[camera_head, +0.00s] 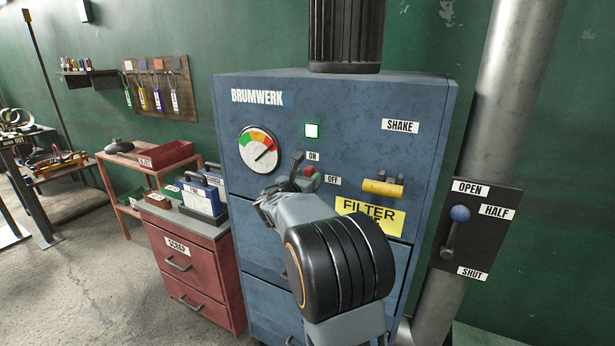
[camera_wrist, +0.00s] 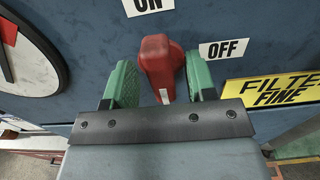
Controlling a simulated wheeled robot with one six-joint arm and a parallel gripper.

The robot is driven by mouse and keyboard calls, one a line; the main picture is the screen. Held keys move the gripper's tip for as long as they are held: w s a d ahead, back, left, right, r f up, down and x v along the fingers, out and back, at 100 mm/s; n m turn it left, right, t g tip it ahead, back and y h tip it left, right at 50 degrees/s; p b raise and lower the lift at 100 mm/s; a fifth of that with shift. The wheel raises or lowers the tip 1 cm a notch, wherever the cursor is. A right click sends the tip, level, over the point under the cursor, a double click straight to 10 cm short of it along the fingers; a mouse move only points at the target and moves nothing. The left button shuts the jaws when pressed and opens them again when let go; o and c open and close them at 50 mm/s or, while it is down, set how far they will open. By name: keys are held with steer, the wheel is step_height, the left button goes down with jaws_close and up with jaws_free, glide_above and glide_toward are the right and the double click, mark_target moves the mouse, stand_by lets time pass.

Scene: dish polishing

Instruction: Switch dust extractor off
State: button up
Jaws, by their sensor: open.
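The dust extractor is a blue cabinet (camera_head: 340,105) marked BRUMWERK. Its red switch (camera_head: 308,172) sits on the front near the ON label (camera_head: 313,156) and the OFF label (camera_head: 333,180). In the wrist view, the red switch handle (camera_wrist: 160,62) stands between the two green fingers, which are apart. A gap shows on the left; the right finger is close to the handle. I cannot tell whether it touches.
Right of the switch is a yellow handle (camera_head: 383,188) above a yellow FILTER label (camera_head: 370,213). A round gauge (camera_head: 258,150) is on the left. A red drawer cabinet (camera_head: 190,265) stands at left.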

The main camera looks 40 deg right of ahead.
steer(key=shift+w+d, duration=0.1)
steer(key=shift+d, duration=0.05)
steer(key=shift+c, duration=0.5)
steer(key=c, duration=0.8)
